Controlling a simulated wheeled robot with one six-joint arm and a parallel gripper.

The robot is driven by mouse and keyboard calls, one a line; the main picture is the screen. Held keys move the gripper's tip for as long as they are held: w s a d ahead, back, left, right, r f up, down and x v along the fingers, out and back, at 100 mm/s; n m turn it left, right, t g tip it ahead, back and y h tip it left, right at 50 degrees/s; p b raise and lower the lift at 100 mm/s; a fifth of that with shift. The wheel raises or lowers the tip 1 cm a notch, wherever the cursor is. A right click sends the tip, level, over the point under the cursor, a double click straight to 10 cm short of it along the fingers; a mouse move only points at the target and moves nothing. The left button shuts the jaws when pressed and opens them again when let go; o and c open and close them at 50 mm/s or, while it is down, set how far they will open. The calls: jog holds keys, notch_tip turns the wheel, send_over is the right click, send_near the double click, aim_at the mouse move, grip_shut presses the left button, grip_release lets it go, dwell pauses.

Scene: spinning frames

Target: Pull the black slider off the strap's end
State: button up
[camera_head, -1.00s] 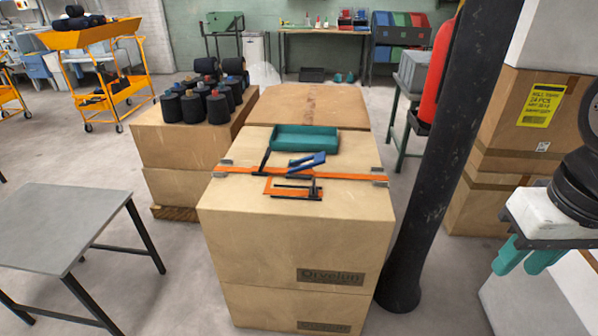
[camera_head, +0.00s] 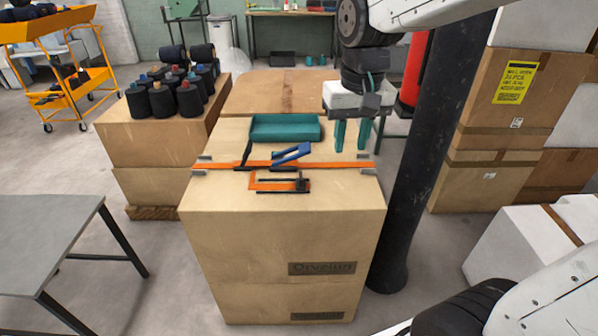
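The orange strap (camera_head: 220,168) runs across the top of the front cardboard box. An orange length (camera_head: 252,183) bends round in front of it. The black slider (camera_head: 301,185) appears to be at the right end of this length; dark strips beside it make its exact outline hard to tell. My gripper (camera_head: 352,136), with two teal fingers, hangs pointing down at the box's right back area. It is open and empty, to the right of and behind the slider, apart from it.
A blue-handled tool (camera_head: 291,154) lies by the strap behind the slider, with a black piece (camera_head: 243,156) to its left. A teal tray (camera_head: 284,128) sits at the box's back. Dark spools (camera_head: 162,102) stand on the left box. A black column (camera_head: 425,150) rises at right.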

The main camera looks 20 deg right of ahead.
jog(key=w+f, duration=0.4)
jog(key=w, duration=0.5)
jog(key=m, duration=0.2)
send_over(301, 175)
jog(key=shift+g, duration=0.4)
notch_tip(301, 175, down, 12)
jog(key=shift+s+f, duration=0.1)
notch_tip(301, 175, down, 7)
jog(key=shift+r, duration=0.15)
jog(key=shift+f, duration=0.6)
grip_shut()
